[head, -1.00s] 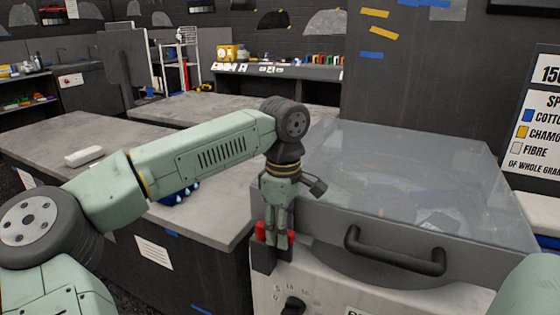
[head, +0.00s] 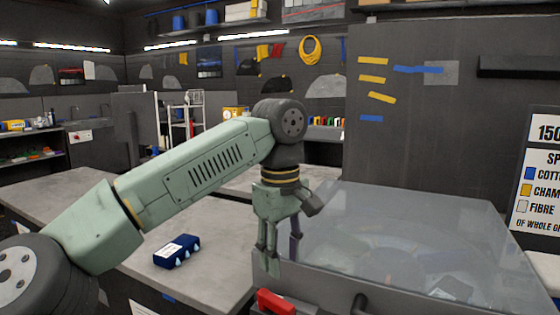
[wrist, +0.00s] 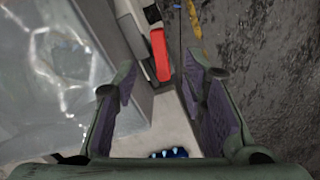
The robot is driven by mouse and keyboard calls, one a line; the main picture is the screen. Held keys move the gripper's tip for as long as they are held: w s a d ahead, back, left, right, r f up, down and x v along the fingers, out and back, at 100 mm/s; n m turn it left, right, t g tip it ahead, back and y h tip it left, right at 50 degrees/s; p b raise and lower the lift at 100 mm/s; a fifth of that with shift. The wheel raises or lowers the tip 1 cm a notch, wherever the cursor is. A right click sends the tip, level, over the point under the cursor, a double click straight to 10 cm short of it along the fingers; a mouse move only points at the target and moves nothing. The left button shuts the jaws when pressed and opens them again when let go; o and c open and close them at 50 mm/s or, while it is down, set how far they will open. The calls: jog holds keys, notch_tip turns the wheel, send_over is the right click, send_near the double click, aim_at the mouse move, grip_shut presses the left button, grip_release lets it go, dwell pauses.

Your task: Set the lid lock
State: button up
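The lid lock is a red lever (head: 275,302) in a dark mount at the front left corner of the grey machine. It also shows in the wrist view as a red bar (wrist: 159,55), beyond and between my fingertips. The clear-topped lid (head: 400,235) looks down on the machine. Its dark handle (head: 360,303) is partly cut off at the bottom of the head view. My gripper (head: 283,258) points down above the red lever, apart from it. In the wrist view my gripper (wrist: 160,82) has its fingers spread with nothing between them.
A grey workbench (head: 215,285) stands left of the machine, with a dark blue block (head: 177,250) on it. A dark wall panel (head: 440,130) with tape strips rises behind the lid. The space above the lid is clear.

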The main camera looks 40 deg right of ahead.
jog(key=s+d+r+n+g+h+b, duration=0.1)
jog(key=s+d+r+n+g+h, duration=0.1)
jog(key=s+r+g+h, duration=0.55)
jog(key=s+a+r+n+g+h+b, duration=0.1)
jog(key=s+a+r+n+g+h, duration=0.1)
jog(key=a+r+h, duration=0.6)
jog(key=shift+s+a+r+n+g, duration=0.3)
jog(key=shift+s+a+r+g, duration=0.45)
jog(key=shift+a+r, duration=1.85)
jog(key=shift+d+r, duration=0.35)
jog(key=shift+d, duration=0.1)
